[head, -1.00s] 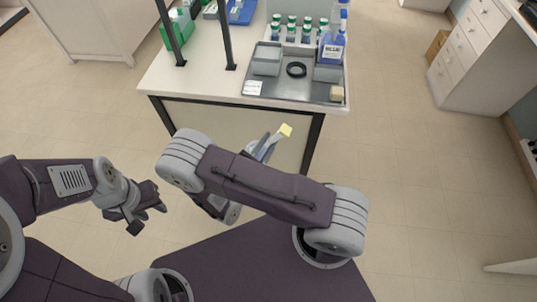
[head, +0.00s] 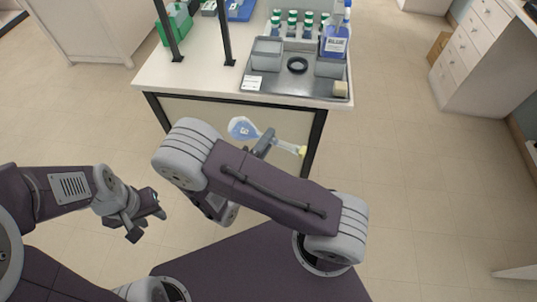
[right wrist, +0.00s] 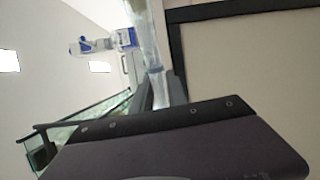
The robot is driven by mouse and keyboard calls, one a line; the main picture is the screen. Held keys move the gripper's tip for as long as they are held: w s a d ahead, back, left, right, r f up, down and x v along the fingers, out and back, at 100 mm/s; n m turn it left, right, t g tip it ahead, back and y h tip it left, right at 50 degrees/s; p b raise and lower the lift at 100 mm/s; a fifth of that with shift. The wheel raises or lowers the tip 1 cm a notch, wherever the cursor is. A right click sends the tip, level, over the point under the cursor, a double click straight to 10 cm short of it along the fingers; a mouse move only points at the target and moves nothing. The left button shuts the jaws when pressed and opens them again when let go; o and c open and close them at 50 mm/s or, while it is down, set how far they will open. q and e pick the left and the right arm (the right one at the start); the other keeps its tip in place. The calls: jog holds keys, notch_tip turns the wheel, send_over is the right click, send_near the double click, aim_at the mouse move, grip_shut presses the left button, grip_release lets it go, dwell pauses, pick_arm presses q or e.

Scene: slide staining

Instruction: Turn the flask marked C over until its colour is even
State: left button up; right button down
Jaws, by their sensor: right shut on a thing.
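The flask (head: 241,128) is in front of the table in the head view, held in the air. Its round bulb, with blue in it and a small white label, is at the upper left. The label's letter is too small to read surely. Its clear neck runs down to the right to a yellow stopper (head: 301,151), so it is tipped past level with the stopper low. My right gripper (head: 264,144) is shut on the neck, which also shows between the fingers in the right wrist view (right wrist: 150,45). My left gripper (head: 148,222) is open and empty at the left.
The table holds a metal tray (head: 262,84) with grey containers and a black ring (head: 297,65). A green rack (head: 174,24) is at the left. The air right of the table is free.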

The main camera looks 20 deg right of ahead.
jog(key=m+b, duration=0.3)
jog(key=shift+f, duration=0.35)
jog(key=shift+r+m, duration=0.3)
jog(key=shift+m, duration=0.4)
jog(key=m+b, duration=0.1)
jog(key=b, duration=0.1)
jog(key=f+m+b, duration=0.1)
jog(key=m+b, duration=0.1)
jog(key=b, duration=0.1)
jog(key=shift+r+m, duration=0.3)
jog(key=shift+m, duration=0.1)
jog(key=shift+r, duration=0.35)
